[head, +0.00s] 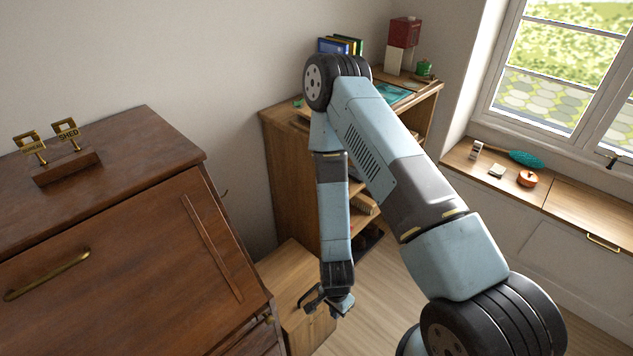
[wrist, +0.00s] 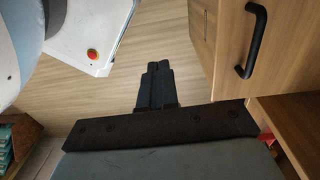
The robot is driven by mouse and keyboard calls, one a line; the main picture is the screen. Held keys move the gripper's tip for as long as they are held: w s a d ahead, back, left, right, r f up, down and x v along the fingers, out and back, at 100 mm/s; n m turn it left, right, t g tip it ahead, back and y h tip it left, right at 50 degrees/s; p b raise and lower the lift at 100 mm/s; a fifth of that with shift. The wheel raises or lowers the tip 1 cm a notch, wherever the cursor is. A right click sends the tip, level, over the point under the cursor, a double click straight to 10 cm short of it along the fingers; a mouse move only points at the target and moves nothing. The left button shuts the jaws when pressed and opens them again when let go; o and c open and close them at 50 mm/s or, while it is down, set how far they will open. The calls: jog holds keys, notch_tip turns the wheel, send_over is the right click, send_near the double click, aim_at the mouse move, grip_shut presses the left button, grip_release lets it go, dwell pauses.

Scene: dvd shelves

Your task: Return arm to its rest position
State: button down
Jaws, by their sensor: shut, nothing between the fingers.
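My gripper (wrist: 157,82) is shut and empty in the wrist view, its dark fingers together above the wood floor. In the head view my arm reaches up and bends, with its forearm hanging straight down. My gripper (head: 340,305) there is at the low end of the forearm, in front of a low wooden cabinet. The fingertips are small in the head view.
A dark wooden bureau (head: 110,240) with a brass handle stands at left. The low wooden cabinet (head: 290,275) is close to my gripper; a drawer with a black handle (wrist: 250,40) shows in the wrist view. A bookcase (head: 283,165) stands behind my arm. Floor (head: 375,310) is clear.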

jog(key=shift+w+r, duration=0.1)
jog(key=w+r+n+t+y, duration=0.1)
jog(key=w+r+n, duration=0.1)
jog(key=w+r, duration=1.05)
notch_tip(320, 180, up, 20)
jog(key=w+d+n+t, duration=0.2)
jog(key=d+n, duration=0.1)
jog(key=s+d+r+n+t, duration=0.1)
jog(key=s+d+r, duration=0.15)
jog(key=r, duration=0.75)
jog(key=s+d+r+n, duration=0.15)
jog(key=d+r, duration=0.25)
jog(key=r, duration=0.5)
jog(key=s+d+r+n+t, duration=0.1)
jog(key=s+d+r, duration=0.2)
jog(key=s+r, duration=0.2)
jog(key=s+d+r+n+t, duration=0.1)
jog(key=s+d+r, duration=0.2)
jog(key=s+r, duration=0.3)
jog(key=s, duration=0.2)
jog(key=shift+s+r+h, duration=0.15)
jog(key=shift+s+h, duration=0.15)
jog(key=shift+s, duration=0.1)
jog(key=shift+d, duration=0.1)
